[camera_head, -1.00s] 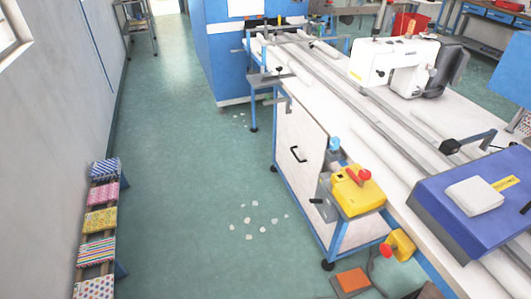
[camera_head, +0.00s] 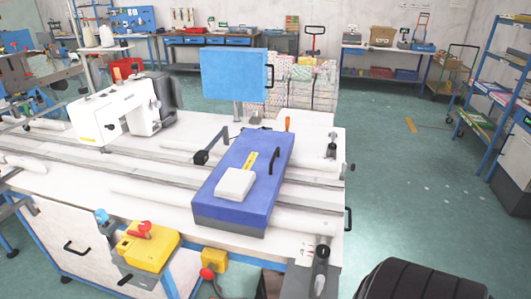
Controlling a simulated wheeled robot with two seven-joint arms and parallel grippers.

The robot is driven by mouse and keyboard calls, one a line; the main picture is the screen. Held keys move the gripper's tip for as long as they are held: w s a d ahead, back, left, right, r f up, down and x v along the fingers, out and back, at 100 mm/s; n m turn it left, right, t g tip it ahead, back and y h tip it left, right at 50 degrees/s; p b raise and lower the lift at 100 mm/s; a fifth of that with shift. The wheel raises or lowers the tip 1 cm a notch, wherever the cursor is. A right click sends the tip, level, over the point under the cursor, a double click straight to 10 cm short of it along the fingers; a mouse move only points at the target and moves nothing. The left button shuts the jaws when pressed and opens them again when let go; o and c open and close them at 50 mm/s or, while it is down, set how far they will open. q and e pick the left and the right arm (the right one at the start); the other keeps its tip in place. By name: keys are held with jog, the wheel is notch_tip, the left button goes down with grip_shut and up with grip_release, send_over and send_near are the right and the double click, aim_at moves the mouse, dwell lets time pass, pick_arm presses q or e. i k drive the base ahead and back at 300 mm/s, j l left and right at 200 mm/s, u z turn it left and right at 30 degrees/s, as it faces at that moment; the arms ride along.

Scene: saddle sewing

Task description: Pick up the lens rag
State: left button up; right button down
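A white folded pad (camera_head: 235,184), the thing here that looks most like the lens rag, lies flat on top of a blue box (camera_head: 262,160). The box sits on the white sewing table (camera_head: 120,184) and has a black handle and a yellow label. Nothing touches the pad from above. Neither of my grippers shows in this view.
A white sewing machine (camera_head: 120,108) stands left of the blue box. A blue panel (camera_head: 234,75) rises behind it. A yellow control box (camera_head: 147,246) with a red knob is at the table's front. A dark ribbed shape fills the bottom right.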

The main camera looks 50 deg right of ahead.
aim_at(235, 185)
jog(key=z, duration=1.3)
jog(key=l, duration=0.35)
